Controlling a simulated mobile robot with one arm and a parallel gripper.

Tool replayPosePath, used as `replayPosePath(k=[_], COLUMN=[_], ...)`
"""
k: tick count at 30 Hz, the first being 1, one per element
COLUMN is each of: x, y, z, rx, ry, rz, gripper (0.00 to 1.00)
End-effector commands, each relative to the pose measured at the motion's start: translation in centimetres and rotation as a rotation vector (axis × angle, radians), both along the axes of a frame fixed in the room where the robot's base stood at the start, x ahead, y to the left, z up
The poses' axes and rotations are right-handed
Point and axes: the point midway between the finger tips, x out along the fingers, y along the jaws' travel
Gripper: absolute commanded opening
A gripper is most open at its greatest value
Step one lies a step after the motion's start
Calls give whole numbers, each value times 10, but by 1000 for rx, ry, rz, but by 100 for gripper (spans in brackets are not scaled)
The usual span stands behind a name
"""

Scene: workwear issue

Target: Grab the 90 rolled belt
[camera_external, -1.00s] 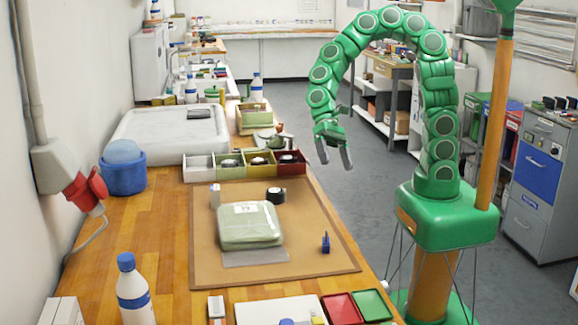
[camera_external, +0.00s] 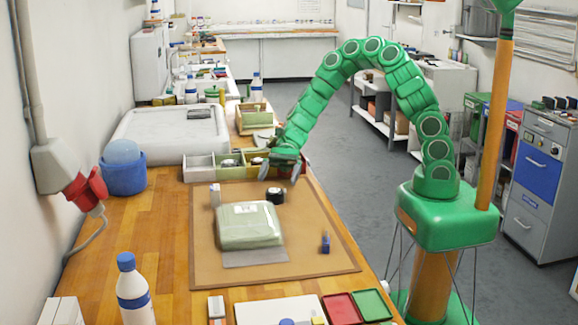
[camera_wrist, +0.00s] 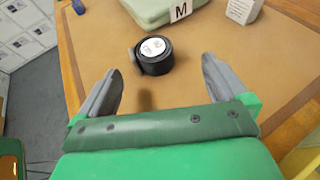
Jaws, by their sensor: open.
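A black rolled belt (camera_external: 275,196) lies on the brown mat, behind the folded pale green garment. In the wrist view the rolled belt (camera_wrist: 154,62) has a white round label on top; its print is too small to read. My gripper (camera_external: 283,168) is open and empty, above the far right part of the mat, by the divided tray. In the wrist view my gripper's fingers (camera_wrist: 160,75) are spread wide, with the belt ahead between the two tips and not touched.
The garment pack (camera_external: 250,226) with an M tag and a small white box (camera_external: 215,194) stand on the mat (camera_external: 310,255). A blue stamp-like item (camera_external: 325,243) is near its right edge. The mat around the belt is mostly clear.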

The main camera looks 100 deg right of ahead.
Motion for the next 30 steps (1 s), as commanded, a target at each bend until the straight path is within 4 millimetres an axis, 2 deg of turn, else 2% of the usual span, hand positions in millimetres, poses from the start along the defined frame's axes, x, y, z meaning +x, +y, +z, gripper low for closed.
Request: replayPosePath(k=[11,21,30], x=[10,19,23], y=[23,57,67], z=[-10,-25,-30], rx=[-1,-1,-1], ry=[0,1,0], rz=[1,2,2], gripper=[100,100,100])
